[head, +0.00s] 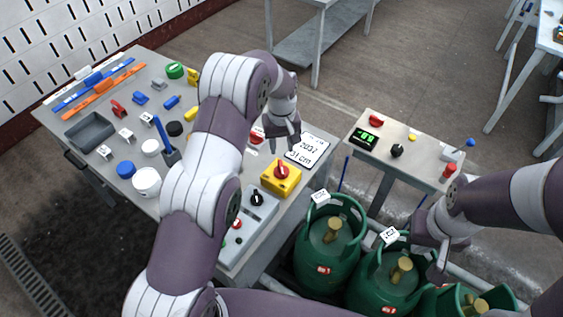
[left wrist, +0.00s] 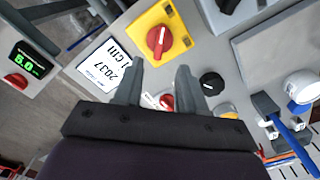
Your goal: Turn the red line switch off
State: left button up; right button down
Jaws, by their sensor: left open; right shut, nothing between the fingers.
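A red rotary knob (head: 282,171) sits on a yellow box (head: 270,187) near the right edge of the main table. In the left wrist view the same red knob (left wrist: 158,40) on its yellow box (left wrist: 179,22) lies just beyond my fingertips. A second red switch (head: 256,138) is partly hidden by my left gripper; it shows between my fingers in the left wrist view (left wrist: 166,102). I cannot tell which is the red line switch. My left gripper (head: 284,148) is open and empty above the table. My right gripper (head: 438,268) is shut and empty near the gas cylinders.
A white sign (head: 308,150) lies beside the yellow box. A grey box with a black knob (head: 257,199) stands in front of it. Green cylinders (head: 328,240) stand below. A side table (head: 420,160) holds a display and another red knob (head: 376,120). Many small items cover the main table's left.

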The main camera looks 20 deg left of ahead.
aim_at(281, 166)
pick_arm(q)
notch_tip(281, 166, down, 9)
jog(key=shift+p, duration=1)
grip_shut()
